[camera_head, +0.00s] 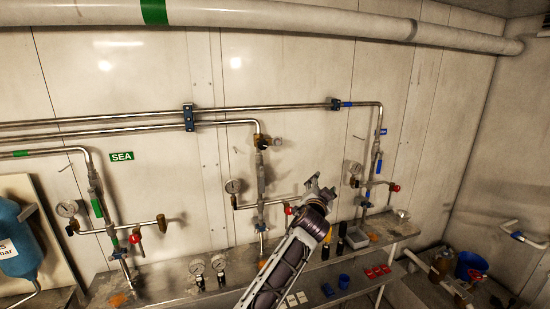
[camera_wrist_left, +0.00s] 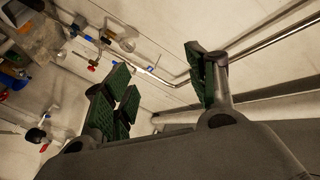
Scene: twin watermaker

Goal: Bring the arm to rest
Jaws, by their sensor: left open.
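My left arm rises from the bottom middle of the head view, its gripper (camera_head: 319,188) raised in front of the pipework by the wall. In the left wrist view my left gripper (camera_wrist_left: 160,88) has its green-padded fingers wide apart with nothing between them. Only wall and pipes show behind the gap. My right arm and gripper are not in view.
A steel bench (camera_head: 190,282) runs along the wall, with gauges (camera_head: 197,267), blue cups (camera_head: 343,281) and red parts (camera_head: 378,271) on it. Pipes with valves stand behind it. A blue tank (camera_head: 18,243) is at left, a blue bucket (camera_head: 470,265) at right.

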